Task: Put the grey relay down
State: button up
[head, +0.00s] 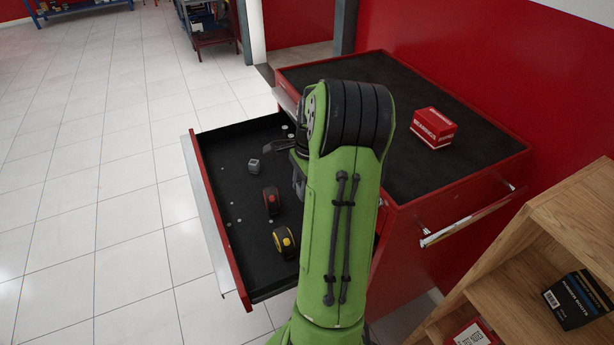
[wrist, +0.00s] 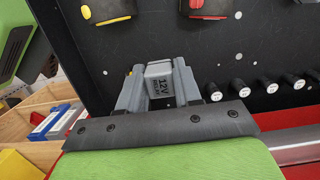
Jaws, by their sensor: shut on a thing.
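The grey relay (wrist: 160,82), a small block marked 12V, sits between the two grey fingers of my gripper (wrist: 158,70) in the wrist view. The gripper is shut on it, above the black floor of the open drawer (head: 230,190). I cannot tell how far the relay is from that floor. In the head view my green arm hides the held relay and most of the gripper. Another small grey block (head: 254,165) lies in the drawer, to the left of my arm.
A red-and-black tape measure (head: 272,201) and a yellow-and-black one (head: 284,242) lie in the drawer. Several dark sockets (wrist: 240,86) form a row in the wrist view. A red box (head: 432,128) stands on the cabinet top (head: 340,72). A wooden shelf (head: 560,215) is at right.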

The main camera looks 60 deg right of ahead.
aim_at(301, 220)
notch_tip(301, 220, down, 10)
jog(key=b, duration=0.3)
jog(key=shift+s+a+r, duration=0.1)
jog(key=shift+a, duration=0.05)
jog(key=shift+b, duration=0.3)
jog(key=o, duration=1)
